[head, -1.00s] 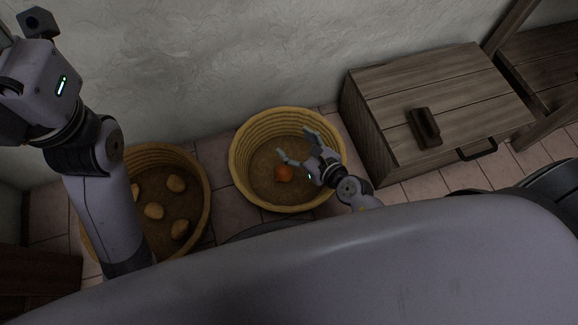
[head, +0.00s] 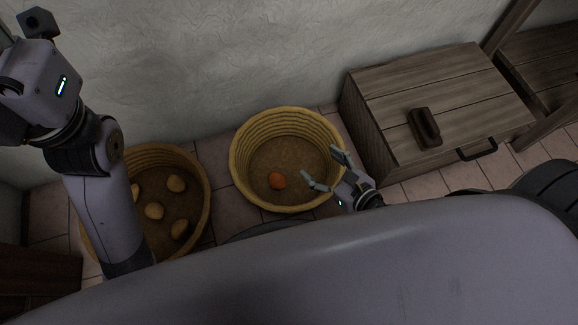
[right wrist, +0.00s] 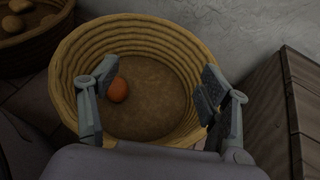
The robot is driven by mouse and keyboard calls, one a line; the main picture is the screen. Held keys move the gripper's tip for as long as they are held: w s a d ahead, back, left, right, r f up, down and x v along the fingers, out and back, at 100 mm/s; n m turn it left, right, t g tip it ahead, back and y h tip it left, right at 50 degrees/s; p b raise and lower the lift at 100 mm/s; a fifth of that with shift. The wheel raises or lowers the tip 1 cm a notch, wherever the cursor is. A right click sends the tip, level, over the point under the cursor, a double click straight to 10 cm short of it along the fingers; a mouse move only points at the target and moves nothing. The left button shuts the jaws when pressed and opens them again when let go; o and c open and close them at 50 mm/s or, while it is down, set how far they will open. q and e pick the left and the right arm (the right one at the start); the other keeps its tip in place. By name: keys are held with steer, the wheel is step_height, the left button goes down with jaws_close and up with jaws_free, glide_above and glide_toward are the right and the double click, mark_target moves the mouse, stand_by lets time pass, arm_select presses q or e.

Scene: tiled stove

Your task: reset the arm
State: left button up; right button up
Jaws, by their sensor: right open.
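My right gripper (head: 322,170) is open and empty over the right rim of the middle wicker basket (head: 240,142) in the head view. Its spread fingers (right wrist: 150,103) also show in the right wrist view, with the basket (right wrist: 64,80) beyond them.
A second wicker basket (head: 205,205) with several potato-like items (head: 154,211) stands at the left, partly hidden by my left arm. A wooden chest (head: 400,90) with a dark wooden handled block (head: 424,127) on it stands at the right. A plaster wall (head: 220,60) runs behind.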

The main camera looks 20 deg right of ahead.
steer(key=shift+s+d+r, duration=0.15)
steer(key=shift+s+r, duration=0.1)
steer(key=shift+s, duration=0.25)
